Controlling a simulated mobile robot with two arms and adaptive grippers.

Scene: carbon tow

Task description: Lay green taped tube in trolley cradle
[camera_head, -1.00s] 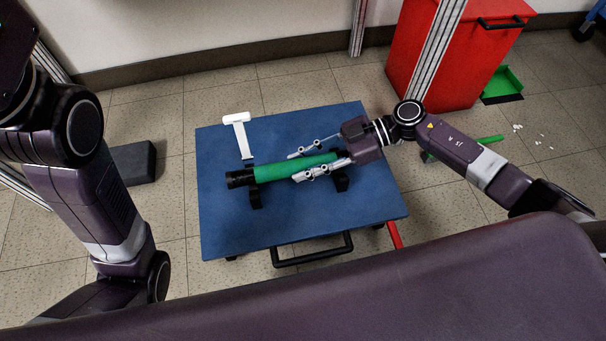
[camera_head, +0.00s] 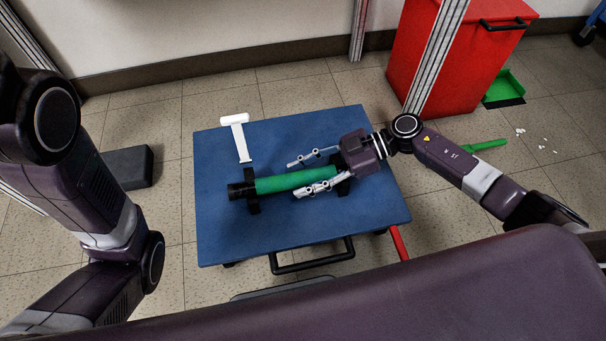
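The green taped tube (camera_head: 275,184) with a black end lies across two black cradle supports (camera_head: 253,206) on the blue-topped trolley (camera_head: 240,240). It appears to rest in them, though the contact underneath is hidden. My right gripper (camera_head: 292,180) is over the tube's right part with its fingers spread. One finger is above the tube in the picture, apart from it. The other finger overlaps the tube's lower edge, and I cannot tell if it touches. My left arm shows at the left, but its gripper is out of view.
A white T-shaped piece (camera_head: 238,136) lies at the trolley's back left. A red bin (camera_head: 450,60) stands behind at the right, near a green dustpan (camera_head: 504,88) and a green brush (camera_head: 483,146). A dark block (camera_head: 128,166) is on the floor at left.

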